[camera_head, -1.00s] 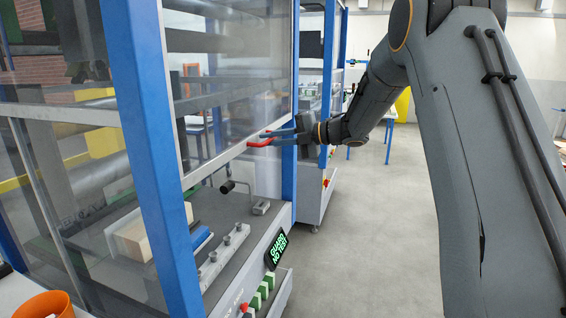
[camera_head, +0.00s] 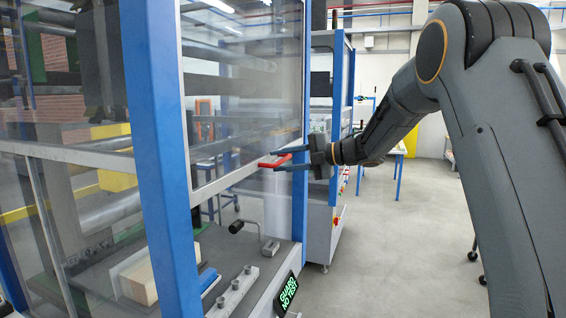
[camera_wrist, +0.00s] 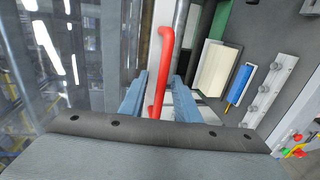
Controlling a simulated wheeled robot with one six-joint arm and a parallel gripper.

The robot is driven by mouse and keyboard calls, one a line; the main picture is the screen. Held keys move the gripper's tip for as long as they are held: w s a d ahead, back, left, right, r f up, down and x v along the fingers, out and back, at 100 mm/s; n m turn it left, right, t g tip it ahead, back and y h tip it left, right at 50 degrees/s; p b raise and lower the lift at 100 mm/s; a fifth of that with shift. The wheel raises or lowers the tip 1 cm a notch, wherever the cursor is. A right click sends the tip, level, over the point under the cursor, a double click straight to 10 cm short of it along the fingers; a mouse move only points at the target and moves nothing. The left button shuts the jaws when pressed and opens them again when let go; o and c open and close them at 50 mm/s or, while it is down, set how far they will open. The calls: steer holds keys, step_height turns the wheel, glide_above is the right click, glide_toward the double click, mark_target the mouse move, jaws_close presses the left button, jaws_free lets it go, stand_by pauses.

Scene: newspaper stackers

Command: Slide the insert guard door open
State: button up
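The guard door (camera_head: 240,90) is a large clear panel in a grey frame on the blue-posted machine. A red bar handle (camera_head: 276,161) juts out from its lower rail (camera_head: 238,178). My gripper (camera_head: 264,158) is at the handle, its two blue-grey fingers spread. In the wrist view my gripper (camera_wrist: 158,88) shows the red handle (camera_wrist: 157,92) running between the fingers, with a gap on each side. Below the rail is an opening with the machine bed showing. The handle's far mount is partly hidden in the head view.
A small display (camera_head: 287,293) reads "GUARD" with a second line like "NO TEST". Below the door are a crank lever (camera_head: 238,226), a pale block (camera_head: 143,281) and a metal bar with knobs (camera_head: 232,291). A blue corner post (camera_head: 160,150) stands at left.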

steer(key=shift+d, duration=0.1)
steer(key=b+v, duration=0.3)
steer(key=v, duration=0.4)
steer(key=shift+s+d, duration=0.15)
steer(key=shift+d, duration=0.2)
steer(key=shift+r, duration=0.1)
